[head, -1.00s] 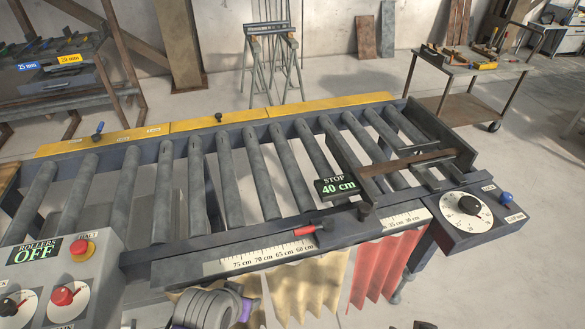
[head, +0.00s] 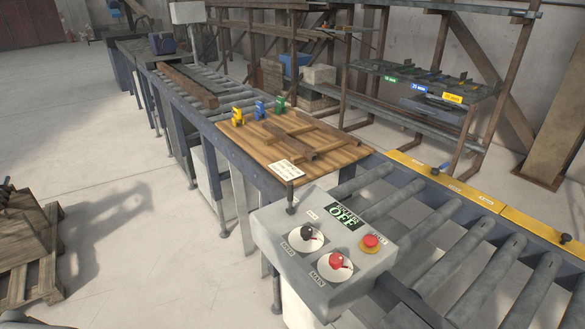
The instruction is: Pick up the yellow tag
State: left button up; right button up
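A small upright yellow piece (head: 237,116), which may be the yellow tag, stands on the wooden board (head: 345,153) on the conveyor line. A similar blue piece (head: 259,111) and green piece (head: 280,105) stand to its right in a row. A yellow label (head: 453,98) also shows on the rack at the right, beside a blue label (head: 419,88) and a green label (head: 391,79). Neither of my grippers is in view.
A control box (head: 325,245) with knobs and an OFF display stands in front of the board. Wooden bars (head: 292,140) and a white card (head: 286,170) lie on the board. Rollers (head: 440,237) run to the right. The floor at left is mostly clear, with a wooden crate (head: 35,250).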

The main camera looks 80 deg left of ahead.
aim_at(236, 112)
jog(key=k+j, duration=0.65)
jog(key=j, duration=0.3)
jog(key=k+j+u, duration=0.1)
jog(key=k+j, duration=0.25)
jog(key=u, duration=0.45)
jog(key=j+u, duration=0.15)
jog(key=u, duration=0.8)
jog(key=j+u, duration=0.15)
jog(key=u, duration=0.3)
